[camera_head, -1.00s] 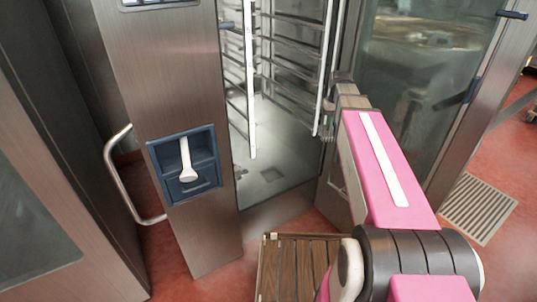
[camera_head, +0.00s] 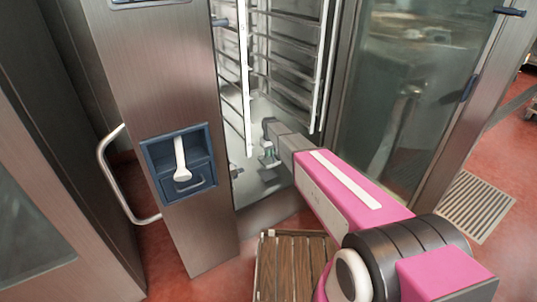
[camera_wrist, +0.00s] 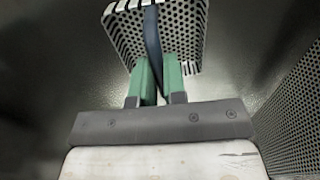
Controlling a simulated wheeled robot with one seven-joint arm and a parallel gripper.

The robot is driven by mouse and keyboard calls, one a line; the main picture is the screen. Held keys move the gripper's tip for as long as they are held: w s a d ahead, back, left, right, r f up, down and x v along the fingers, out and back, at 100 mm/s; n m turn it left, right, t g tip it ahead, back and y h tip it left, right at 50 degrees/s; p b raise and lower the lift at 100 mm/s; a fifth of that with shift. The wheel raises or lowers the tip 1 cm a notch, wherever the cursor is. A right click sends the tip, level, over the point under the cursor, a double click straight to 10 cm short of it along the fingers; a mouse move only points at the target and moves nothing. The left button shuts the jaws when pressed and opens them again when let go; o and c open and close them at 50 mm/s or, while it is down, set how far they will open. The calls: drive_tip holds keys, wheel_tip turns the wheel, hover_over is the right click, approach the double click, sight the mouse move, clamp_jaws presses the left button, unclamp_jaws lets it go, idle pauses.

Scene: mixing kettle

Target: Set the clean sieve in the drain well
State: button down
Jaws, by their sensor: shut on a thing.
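The sieve (camera_wrist: 185,35) is a perforated metal piece with a dark blue grip strip, at the top of the wrist view. My gripper (camera_wrist: 158,72) is shut on this strip with its green fingers. In the head view my gripper (camera_head: 268,160) is inside the open cabinet, low over its floor, by the place of the drain well. The drain well (camera_head: 268,176) is a small dark square in the cabinet floor, mostly hidden behind my gripper. I cannot tell whether the sieve touches the floor or the well.
The cabinet has rack rails (camera_head: 290,60) above and an open glass door (camera_head: 400,100) to the right. A steel panel (camera_head: 160,100) with a blue holder (camera_head: 182,168) and white scoop stands left. A slatted wooden crate (camera_head: 292,262) is in front. A perforated wall (camera_wrist: 296,110) stands right in the wrist view.

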sight(269, 162)
drive_tip(key=shift+a+f, duration=0.3)
drive_tip(key=shift+f, duration=2.9)
drive_tip(key=shift+d+f, duration=0.1)
drive_tip(key=shift+f, duration=0.3)
drive_tip(key=shift+f, duration=1.45)
drive_tip(key=shift+f, duration=0.35)
drive_tip(key=c, duration=0.6)
unclamp_jaws()
drive_tip(key=shift+r, duration=0.1)
drive_tip(key=shift+r, duration=3.45)
